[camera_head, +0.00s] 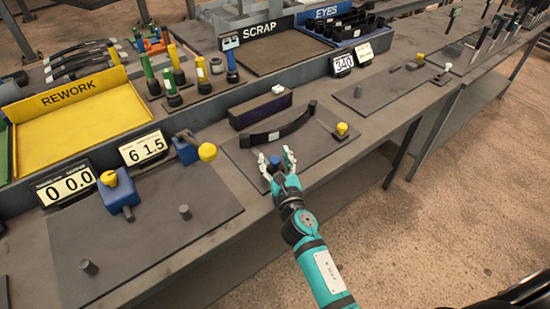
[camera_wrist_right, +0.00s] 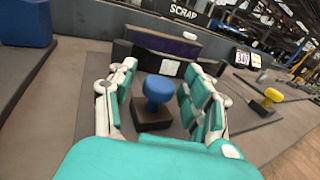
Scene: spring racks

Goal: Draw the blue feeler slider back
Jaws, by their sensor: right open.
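The blue feeler slider is a round blue knob (camera_wrist_right: 159,88) on a dark block (camera_wrist_right: 152,118). In the head view the blue knob (camera_head: 275,159) shows between the fingertips of my right gripper (camera_head: 277,164), at the front of a dark plate (camera_head: 238,158). In the right wrist view my right gripper (camera_wrist_right: 160,100) is open, with one finger on each side of the knob and gaps on both sides. A dark curved leaf spring (camera_head: 277,128) with a white label lies behind the knob. My left gripper is not in view.
A dark purple-fronted box (camera_head: 262,109) stands behind the spring. A yellow knob (camera_head: 341,130) is to the right on the same plate. Blue blocks with yellow knobs (camera_head: 207,152) stand to the left. The yellow REWORK tray (camera_head: 75,120) and SCRAP tray (camera_head: 272,52) are further back.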

